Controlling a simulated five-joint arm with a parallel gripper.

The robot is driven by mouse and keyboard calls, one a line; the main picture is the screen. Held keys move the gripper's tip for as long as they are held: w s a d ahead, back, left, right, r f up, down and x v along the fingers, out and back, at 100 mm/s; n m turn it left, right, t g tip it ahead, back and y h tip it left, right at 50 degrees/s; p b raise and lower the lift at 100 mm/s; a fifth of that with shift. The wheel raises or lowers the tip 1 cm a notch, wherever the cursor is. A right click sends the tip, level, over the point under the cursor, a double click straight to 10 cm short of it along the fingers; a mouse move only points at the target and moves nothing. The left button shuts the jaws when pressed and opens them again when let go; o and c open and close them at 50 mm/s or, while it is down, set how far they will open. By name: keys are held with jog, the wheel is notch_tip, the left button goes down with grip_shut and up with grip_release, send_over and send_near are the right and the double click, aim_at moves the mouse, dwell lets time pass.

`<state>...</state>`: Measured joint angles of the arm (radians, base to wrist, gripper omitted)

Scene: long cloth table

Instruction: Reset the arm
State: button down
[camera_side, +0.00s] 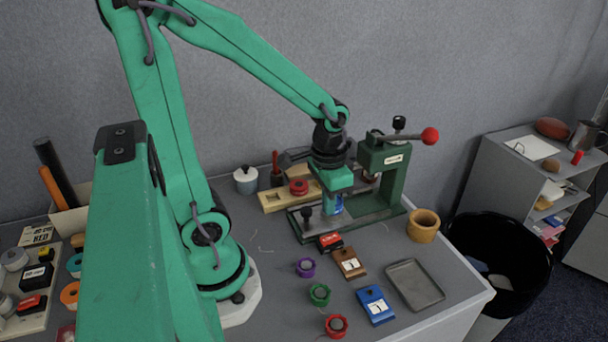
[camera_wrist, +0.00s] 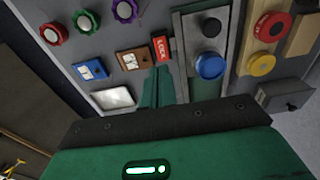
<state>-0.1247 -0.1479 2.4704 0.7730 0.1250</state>
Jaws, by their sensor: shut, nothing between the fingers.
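My arm is stretched out over the table, with my gripper (camera_wrist: 158,74) low at the front of the green hand press (camera_side: 384,165). In the wrist view its green fingers are together, with nothing between them. Their tips appear near the red block marked LOCK (camera_wrist: 162,48); I cannot tell whether they touch it. In the side view the fingers are hard to make out below the green wrist. A blue round piece (camera_wrist: 210,66) sits on the press's base plate, beside the fingers in the wrist view.
Purple (camera_side: 306,267), green (camera_side: 319,294) and red (camera_side: 336,326) knobs, brown (camera_side: 349,263) and blue (camera_side: 375,305) number blocks and a metal tray (camera_side: 415,284) lie in front. A wooden cup (camera_side: 423,226) stands right. A black bin (camera_side: 498,250) is beyond the edge.

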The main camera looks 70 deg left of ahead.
jog(key=s+d+r+t, duration=0.1)
jog(key=r+t, duration=0.1)
jog(key=r, duration=0.4)
jog(key=s+d+r+t, duration=0.2)
jog(key=r+t, duration=0.1)
jog(key=r, duration=0.4)
